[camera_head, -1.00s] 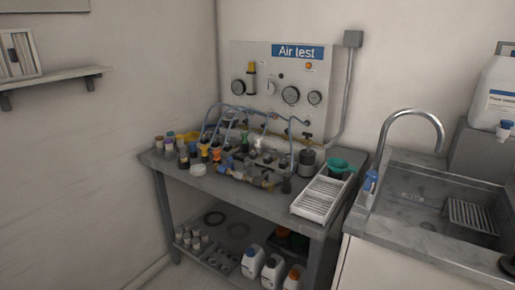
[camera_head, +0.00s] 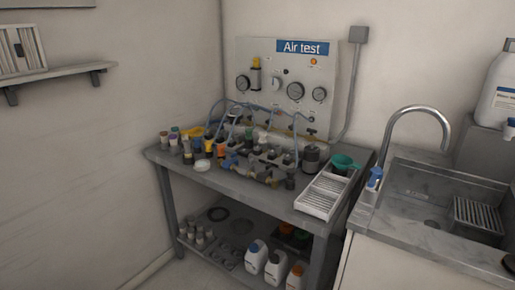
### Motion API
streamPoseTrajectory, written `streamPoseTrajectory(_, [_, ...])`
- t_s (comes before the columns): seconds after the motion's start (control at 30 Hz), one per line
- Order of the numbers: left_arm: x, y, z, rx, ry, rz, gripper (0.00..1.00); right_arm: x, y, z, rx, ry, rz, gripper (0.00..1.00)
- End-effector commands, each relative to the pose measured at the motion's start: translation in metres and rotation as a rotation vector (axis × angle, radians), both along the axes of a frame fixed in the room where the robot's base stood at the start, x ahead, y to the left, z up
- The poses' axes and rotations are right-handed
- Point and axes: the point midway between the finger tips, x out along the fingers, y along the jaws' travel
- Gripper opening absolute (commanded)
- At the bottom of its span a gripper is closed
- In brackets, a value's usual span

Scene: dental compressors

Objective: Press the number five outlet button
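An air test panel (camera_head: 288,80) with gauges and a blue "Air test" sign (camera_head: 302,47) stands against the back wall at the rear of a grey workbench (camera_head: 222,186). In front of it on the bench sits a manifold (camera_head: 262,165) with several small fittings and blue hoses (camera_head: 222,103) looping up from it. The individual outlet buttons and any numbers are too small to tell apart. Neither of my grippers shows in the head view.
A sink (camera_head: 430,205) with a curved tap (camera_head: 418,112) adjoins at right. A wall shelf (camera_head: 60,74) is at left.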

Motion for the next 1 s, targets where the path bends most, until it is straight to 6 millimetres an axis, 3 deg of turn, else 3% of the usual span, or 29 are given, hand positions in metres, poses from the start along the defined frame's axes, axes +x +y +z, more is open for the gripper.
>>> streamPoseTrajectory(0.07, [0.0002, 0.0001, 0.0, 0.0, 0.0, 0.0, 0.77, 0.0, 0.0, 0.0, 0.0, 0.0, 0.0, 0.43])
streamPoseTrajectory(0.3, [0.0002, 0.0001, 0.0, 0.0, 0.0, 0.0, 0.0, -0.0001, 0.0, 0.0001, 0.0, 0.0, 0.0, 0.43])
streamPoseTrajectory(1.0, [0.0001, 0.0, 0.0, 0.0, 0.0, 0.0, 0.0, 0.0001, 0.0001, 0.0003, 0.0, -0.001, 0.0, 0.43])
